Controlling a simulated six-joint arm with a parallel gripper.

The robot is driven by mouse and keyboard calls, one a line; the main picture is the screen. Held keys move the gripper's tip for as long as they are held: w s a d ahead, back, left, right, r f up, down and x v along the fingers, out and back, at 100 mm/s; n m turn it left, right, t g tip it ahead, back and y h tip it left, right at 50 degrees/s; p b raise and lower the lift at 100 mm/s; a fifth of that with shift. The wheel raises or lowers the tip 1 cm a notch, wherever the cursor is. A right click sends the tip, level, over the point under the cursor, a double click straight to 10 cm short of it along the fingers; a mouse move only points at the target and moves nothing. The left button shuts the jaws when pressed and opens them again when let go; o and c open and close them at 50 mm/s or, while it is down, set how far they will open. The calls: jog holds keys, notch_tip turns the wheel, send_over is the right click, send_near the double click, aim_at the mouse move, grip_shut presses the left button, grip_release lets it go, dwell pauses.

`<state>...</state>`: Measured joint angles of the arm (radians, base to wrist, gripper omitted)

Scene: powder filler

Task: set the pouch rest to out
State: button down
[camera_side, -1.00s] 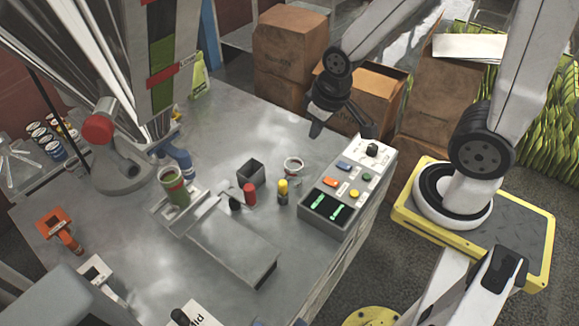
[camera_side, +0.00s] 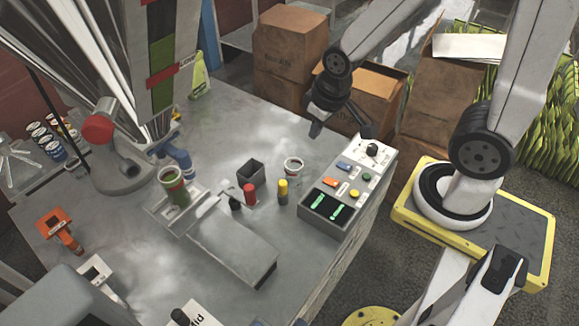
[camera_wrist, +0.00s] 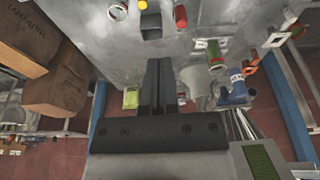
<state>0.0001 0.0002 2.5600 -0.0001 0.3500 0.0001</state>
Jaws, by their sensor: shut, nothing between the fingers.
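My gripper (camera_side: 316,130) hangs over the far right part of the grey table, near the control panel, well apart from the filler's parts. In the wrist view its two dark fingers (camera_wrist: 155,65) lie together, with nothing between them. A pale slide-like part (camera_side: 200,210) runs beside a low grey block (camera_side: 235,245) on the table; I cannot tell for certain which piece is the pouch rest. A clear cup with green contents (camera_side: 175,188) stands at its left end, near the blue spout (camera_side: 183,163) of the filler. The cup also shows in the wrist view (camera_wrist: 215,50).
A small grey bin (camera_side: 250,173), a red cylinder (camera_side: 250,194), a yellow cylinder (camera_side: 283,192) and a white cup (camera_side: 294,167) stand mid-table. Cardboard boxes (camera_side: 290,45) stand behind.

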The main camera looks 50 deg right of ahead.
jog(key=shift+c, duration=1.6)
grip_release()
jog(key=shift+w, duration=0.25)
jog(key=shift+o, duration=0.4)
jog(key=shift+w+a+f, duration=0.1)
jog(key=shift+w+f, duration=0.05)
jog(key=shift+w, duration=0.15)
jog(key=g, duration=0.3)
send_over(249, 187)
notch_tip(249, 187, down, 21)
jog(key=shift+r, duration=0.1)
jog(key=shift+f, duration=0.35)
jog(key=shift+f, duration=0.1)
jog(key=shift+f, duration=3.8)
